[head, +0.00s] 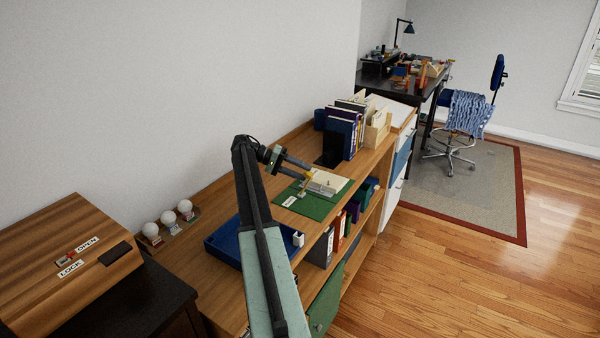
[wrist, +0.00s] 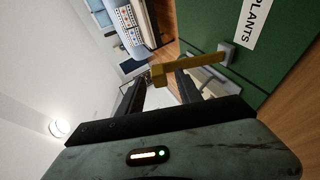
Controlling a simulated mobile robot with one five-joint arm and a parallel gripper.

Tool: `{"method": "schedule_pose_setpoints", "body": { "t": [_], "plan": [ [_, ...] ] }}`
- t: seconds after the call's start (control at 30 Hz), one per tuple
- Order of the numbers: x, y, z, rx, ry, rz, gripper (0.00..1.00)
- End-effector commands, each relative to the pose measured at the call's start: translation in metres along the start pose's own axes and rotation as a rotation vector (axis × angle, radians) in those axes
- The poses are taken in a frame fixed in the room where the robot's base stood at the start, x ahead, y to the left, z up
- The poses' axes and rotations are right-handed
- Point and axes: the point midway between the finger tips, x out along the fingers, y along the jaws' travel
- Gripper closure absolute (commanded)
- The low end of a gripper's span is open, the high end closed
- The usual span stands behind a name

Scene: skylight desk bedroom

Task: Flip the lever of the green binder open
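The green binder (head: 325,207) lies open on top of the wooden shelf, with pale papers (head: 328,181) on it. In the wrist view its green cover (wrist: 205,20) carries a white label (wrist: 255,22) reading PLANTS. A yellow lever (wrist: 203,62) runs from a grey mount on the binder toward my fingertips. My gripper (head: 309,172) is over the binder; in the wrist view (wrist: 160,78) its two dark fingers are apart, with the lever's block-like end in or just in front of the gap. I cannot tell whether they touch it.
A blue tray (head: 228,243) lies left of the binder on the shelf top. Upright books (head: 345,130) and a wooden file holder (head: 377,131) stand behind it. White balls (head: 168,218) stand by the wall. A wooden box (head: 65,262) is at the left.

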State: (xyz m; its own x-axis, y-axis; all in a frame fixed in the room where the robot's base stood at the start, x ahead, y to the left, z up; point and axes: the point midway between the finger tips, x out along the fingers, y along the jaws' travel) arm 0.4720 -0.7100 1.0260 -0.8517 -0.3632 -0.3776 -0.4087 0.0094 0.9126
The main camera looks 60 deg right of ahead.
Motion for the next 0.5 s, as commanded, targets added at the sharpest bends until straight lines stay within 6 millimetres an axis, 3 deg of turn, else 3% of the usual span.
{"method": "schedule_pose_setpoints", "body": {
  "t": [0.13,0.27,0.5],
  "plan": [
    [-0.006,0.014,-0.003,0.0,0.0,0.0,0.58],
    [-0.017,0.041,-0.007,0.0,-0.001,0.0,0.58],
    [-0.003,0.057,0.063,0.0,0.001,0.001,0.58]
  ]
}}
